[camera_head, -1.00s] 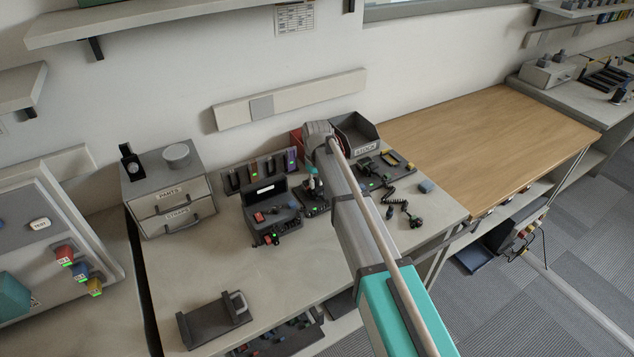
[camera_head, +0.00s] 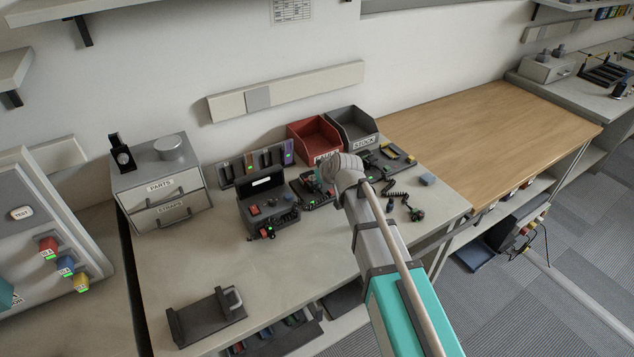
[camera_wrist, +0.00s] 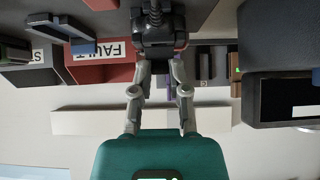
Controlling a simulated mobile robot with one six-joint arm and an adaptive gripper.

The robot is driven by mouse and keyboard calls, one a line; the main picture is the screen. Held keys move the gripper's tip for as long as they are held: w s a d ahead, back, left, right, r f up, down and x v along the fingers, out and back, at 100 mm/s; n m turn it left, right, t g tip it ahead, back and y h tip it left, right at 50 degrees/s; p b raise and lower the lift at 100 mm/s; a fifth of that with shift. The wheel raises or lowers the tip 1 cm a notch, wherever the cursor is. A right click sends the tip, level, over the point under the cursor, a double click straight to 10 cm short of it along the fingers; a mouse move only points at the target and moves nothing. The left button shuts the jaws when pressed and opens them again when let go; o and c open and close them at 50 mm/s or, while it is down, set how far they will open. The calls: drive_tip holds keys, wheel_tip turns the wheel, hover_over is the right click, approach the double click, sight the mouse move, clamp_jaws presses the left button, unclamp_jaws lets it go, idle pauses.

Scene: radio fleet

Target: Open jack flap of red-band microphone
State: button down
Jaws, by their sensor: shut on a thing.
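My gripper (camera_wrist: 160,105) is shut on a teal block-like thing (camera_wrist: 160,150) with a small green-lit window. In the head view the gripper is mostly hidden behind my wrist, and a bit of teal (camera_head: 318,176) shows beside it, above the bench. A small dark device with red and green marks (camera_head: 267,232) lies in front of the black console (camera_head: 268,210). Another dark device (camera_head: 416,214) lies at the right by a coiled cord (camera_head: 397,195). I cannot tell which is the red-band microphone, and no jack flap can be made out.
A red bin (camera_head: 313,133), labelled FAULT in the wrist view (camera_wrist: 103,72), and a grey STOCK bin (camera_head: 354,122) stand at the back. A drawer unit (camera_head: 165,205) stands left, a dark cradle (camera_head: 206,320) in front.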

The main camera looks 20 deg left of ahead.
drive_tip(key=y+b, duration=0.1)
drive_tip(key=t+y+b, duration=0.1)
drive_tip(key=b, duration=0.1)
drive_tip(key=shift+s+d+f+t, duration=0.25)
drive_tip(key=shift+s+f+t, duration=0.05)
drive_tip(key=shift+s, duration=0.05)
drive_tip(key=shift+b, duration=0.35)
drive_tip(key=shift+r+t+y, duration=0.2)
drive_tip(key=shift+t+y, duration=0.1)
drive_tip(key=shift+y, duration=0.1)
drive_tip(key=c, duration=0.6)
unclamp_jaws()
